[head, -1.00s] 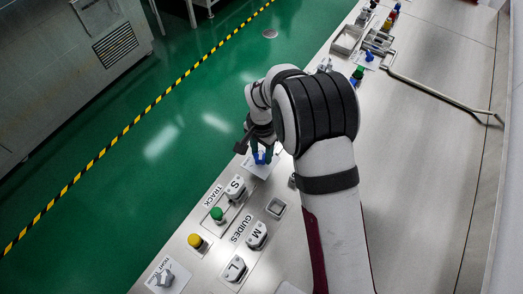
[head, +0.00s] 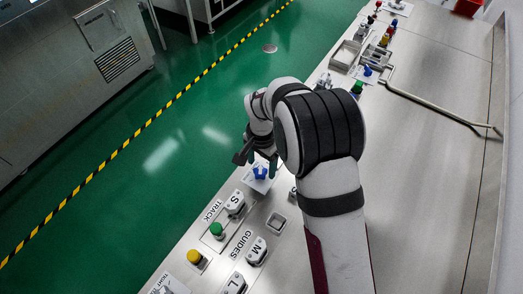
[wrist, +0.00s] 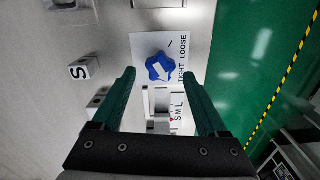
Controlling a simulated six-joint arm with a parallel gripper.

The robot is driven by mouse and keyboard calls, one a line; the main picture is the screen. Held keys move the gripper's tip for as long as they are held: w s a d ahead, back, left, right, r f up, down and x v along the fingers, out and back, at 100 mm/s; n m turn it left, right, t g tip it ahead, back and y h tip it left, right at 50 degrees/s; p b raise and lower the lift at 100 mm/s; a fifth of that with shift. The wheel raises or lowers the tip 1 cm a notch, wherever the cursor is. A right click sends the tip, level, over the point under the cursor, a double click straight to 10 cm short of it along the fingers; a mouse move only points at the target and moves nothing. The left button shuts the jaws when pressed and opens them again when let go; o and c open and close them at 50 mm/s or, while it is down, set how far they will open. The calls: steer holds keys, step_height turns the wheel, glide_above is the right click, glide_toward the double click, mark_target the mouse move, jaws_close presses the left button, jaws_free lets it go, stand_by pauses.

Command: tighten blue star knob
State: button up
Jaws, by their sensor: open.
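The blue star knob (wrist: 160,67) sits on a white plate (wrist: 143,45) marked TIGHT and LOOSE, with a white pointer mark on its top. In the head view the knob (head: 260,174) shows just below my gripper's fingers (head: 262,160). In the wrist view my gripper (wrist: 159,75) is open, with one green finger to each side of the knob's place in the picture. Nothing is between the fingers, and they appear apart from the knob. The exact height gap cannot be told.
Blocks marked S (head: 235,203) and M (head: 256,250), a green knob (head: 217,230) and a yellow knob (head: 194,257) stand along the panel. A bent metal rod (head: 435,95) lies at the right. Another blue knob (head: 367,70) is farther back.

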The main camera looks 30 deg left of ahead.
mark_target(262, 170)
step_height(262, 170, up, 14)
steer(key=shift+r, duration=0.15)
